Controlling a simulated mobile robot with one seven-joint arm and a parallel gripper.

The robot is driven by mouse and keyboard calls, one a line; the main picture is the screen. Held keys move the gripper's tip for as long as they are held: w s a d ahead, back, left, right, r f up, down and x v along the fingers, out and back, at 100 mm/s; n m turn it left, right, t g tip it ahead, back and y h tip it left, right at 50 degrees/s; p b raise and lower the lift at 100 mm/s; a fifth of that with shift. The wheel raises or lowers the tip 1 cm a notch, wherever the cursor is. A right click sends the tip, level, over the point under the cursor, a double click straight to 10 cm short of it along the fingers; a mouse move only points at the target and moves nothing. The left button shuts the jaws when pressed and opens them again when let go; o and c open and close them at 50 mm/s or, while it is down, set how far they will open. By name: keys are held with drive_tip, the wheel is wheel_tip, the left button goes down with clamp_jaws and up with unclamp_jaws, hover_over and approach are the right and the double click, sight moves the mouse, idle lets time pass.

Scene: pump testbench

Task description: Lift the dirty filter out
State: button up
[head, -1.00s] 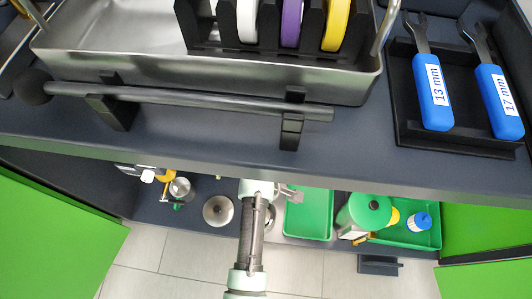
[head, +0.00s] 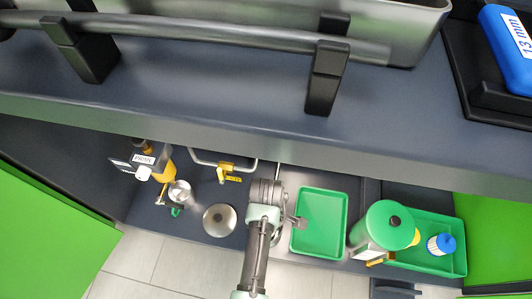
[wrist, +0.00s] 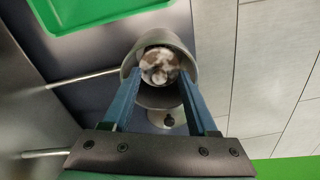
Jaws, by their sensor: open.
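The dirty filter (wrist: 159,65) shows in the wrist view as a mottled brown and white round end inside the open mouth of a grey metal housing (wrist: 184,50). My gripper (wrist: 160,88) has its two blue fingers apart, one at each side of the housing mouth in the picture. Nothing is visibly clamped, and I cannot tell whether the fingers touch the housing or filter. In the head view my gripper (head: 277,190) is over the lower cabinet shelf, partly behind my arm. The filter cannot be made out there.
An empty green tray (head: 320,222) lies right of my gripper. A round metal lid (head: 219,220) lies to the left. The worktop edge (head: 200,134) overhangs the shelf.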

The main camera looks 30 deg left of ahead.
drive_tip(key=shift+f, duration=0.55)
drive_tip(key=shift+r, duration=0.1)
clamp_jaws()
idle(0.9)
